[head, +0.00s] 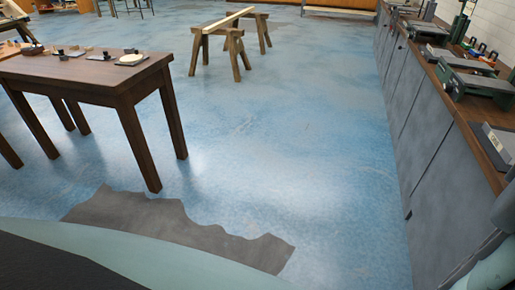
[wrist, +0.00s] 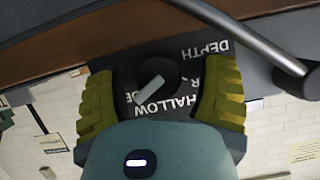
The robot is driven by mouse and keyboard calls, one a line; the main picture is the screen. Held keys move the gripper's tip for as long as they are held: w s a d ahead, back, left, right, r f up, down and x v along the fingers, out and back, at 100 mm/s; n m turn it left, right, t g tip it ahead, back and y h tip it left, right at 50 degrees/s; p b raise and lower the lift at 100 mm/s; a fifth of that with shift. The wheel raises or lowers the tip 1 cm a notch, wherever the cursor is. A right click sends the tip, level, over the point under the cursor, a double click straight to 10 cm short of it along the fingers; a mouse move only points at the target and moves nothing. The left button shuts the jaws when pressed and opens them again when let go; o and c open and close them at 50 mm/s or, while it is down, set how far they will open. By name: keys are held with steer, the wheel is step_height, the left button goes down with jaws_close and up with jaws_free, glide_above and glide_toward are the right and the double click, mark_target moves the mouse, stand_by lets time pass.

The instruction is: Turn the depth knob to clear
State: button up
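In the wrist view the depth knob (wrist: 171,71) is a dark round knob with a pale grey pointer bar, on a dark panel (wrist: 247,73). White lettering on the panel appears upside down; "DEPTH" and part of "SHALLOW" are readable, other lettering is partly hidden. The pointer slants toward the lower left in the picture. My gripper (wrist: 162,76) has its yellow ribbed fingers spread on both sides of the knob, with visible gaps between them and it. I cannot make out the knob in the head view.
In the wrist view a grey bar (wrist: 245,37) with a round end passes close to the right finger. In the head view a bench (head: 460,112) with green machines (head: 478,84) runs along the right.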

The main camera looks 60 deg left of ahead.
steer(key=c, duration=1.2)
steer(key=shift+o, duration=0.2)
steer(key=shift+a+f, duration=0.1)
steer(key=shift+w+a+f+n+g+b, duration=0.15)
steer(key=shift+n+g+b, duration=0.15)
steer(key=shift+n+b, duration=0.65)
steer(key=shift+n+g+h+b, duration=0.5)
steer(key=shift+h+b, duration=0.1)
steer(key=shift+b, duration=0.65)
steer(key=shift+n+g+h+b, duration=0.4)
steer(key=shift+n+b, duration=0.6)
steer(key=shift+n, duration=0.05)
